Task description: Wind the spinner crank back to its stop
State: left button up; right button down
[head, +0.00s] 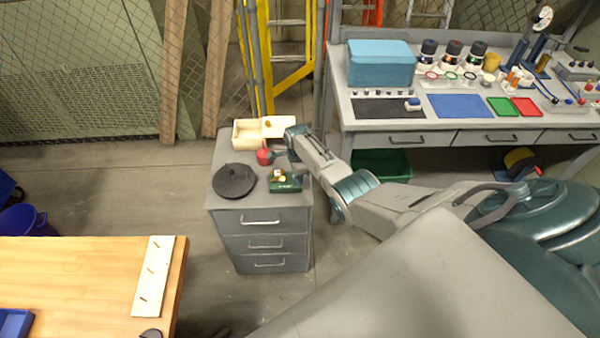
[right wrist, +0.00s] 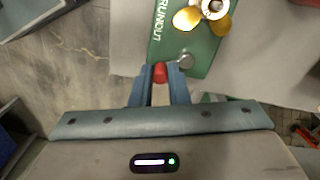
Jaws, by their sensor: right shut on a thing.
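The spinner is a green box (head: 287,184) on the grey cabinet, with a brass propeller (head: 279,175) on top. The right wrist view shows the box (right wrist: 202,52) marked "RUNOUT", the propeller (right wrist: 208,14) and a round grey hub (right wrist: 185,61) near its edge. My right gripper (right wrist: 160,78) is shut on the red crank knob (right wrist: 160,72) beside that edge. The crank arm is hardly visible. In the head view my right gripper (head: 281,155) is behind the box, and I cannot make out the knob there. My left gripper is not in view.
A red pot (head: 265,157) stands left of my right gripper. A black disc (head: 234,180) lies left of the box, and an open wooden box (head: 248,134) stands behind. A wooden table (head: 80,270) is at front left, a workbench (head: 385,123) at back right.

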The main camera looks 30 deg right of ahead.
aim_at(295, 183)
jog(key=m, duration=0.3)
jog(key=a+m, duration=0.1)
jog(key=shift+w+a+m, duration=0.1)
jog(key=shift+w+m, duration=0.15)
jog(key=shift+m, duration=0.15)
dwell(0.4)
jog(key=c, duration=1.4)
grip_release()
jog(key=shift+r, duration=0.15)
jog(key=shift+w+r, duration=0.1)
jog(key=shift+r, duration=0.45)
notch_tip(295, 183, up, 10)
jog(key=b, duration=0.2)
jog(key=shift+f, duration=0.25)
